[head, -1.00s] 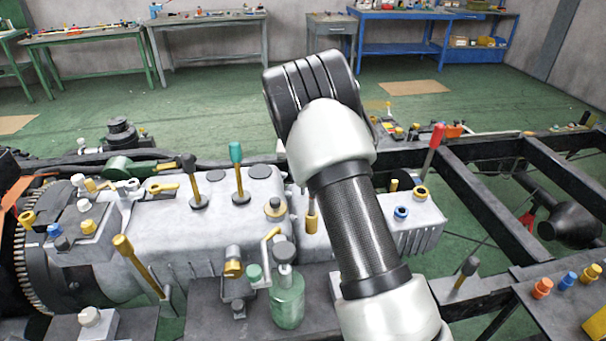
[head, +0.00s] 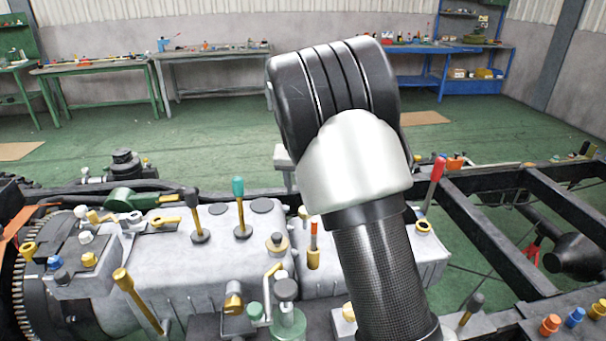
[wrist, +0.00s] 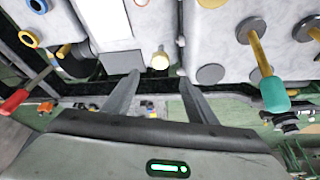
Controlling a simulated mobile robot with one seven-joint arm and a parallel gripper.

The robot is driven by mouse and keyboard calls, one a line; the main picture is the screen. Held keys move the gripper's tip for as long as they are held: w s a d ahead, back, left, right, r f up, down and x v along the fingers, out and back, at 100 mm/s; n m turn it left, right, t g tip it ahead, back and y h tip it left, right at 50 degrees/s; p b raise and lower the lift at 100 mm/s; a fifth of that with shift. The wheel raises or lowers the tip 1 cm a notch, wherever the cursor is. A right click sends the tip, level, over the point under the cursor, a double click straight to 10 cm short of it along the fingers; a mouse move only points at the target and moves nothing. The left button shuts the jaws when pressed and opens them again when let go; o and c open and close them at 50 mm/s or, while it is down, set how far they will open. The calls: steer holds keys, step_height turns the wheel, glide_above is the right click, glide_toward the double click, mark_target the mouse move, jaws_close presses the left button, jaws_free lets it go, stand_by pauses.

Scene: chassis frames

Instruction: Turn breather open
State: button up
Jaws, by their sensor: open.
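In the wrist view, my gripper (wrist: 158,80) is open and empty, its two fingers apart. A small capped fitting (head: 303,212) at the gearbox's far edge in the head view may be the same part. No contact with the fingers is visible. In the head view, my arm's wrist hides the gripper.
A teal-knobbed lever (head: 238,205) and a dark-knobbed lever (head: 194,215) stand on the gearbox. A red-handled lever (head: 433,185) is right of my arm. Black frame rails (head: 500,205) run behind and right. A green bottle (head: 287,322) stands in front.

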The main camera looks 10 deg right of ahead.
steer(key=shift+v, duration=2.75)
steer(key=s+d+r+n+y+p, duration=0.15)
steer(key=s+r+p, duration=0.55)
steer(key=s+r, duration=1.15)
steer(key=s+n+t+p, duration=0.1)
steer(key=s+p, duration=0.2)
steer(key=s, duration=1.5)
steer(key=shift+d+f+n, duration=0.1)
steer(key=shift+d+n, duration=0.05)
steer(key=shift+n, duration=0.1)
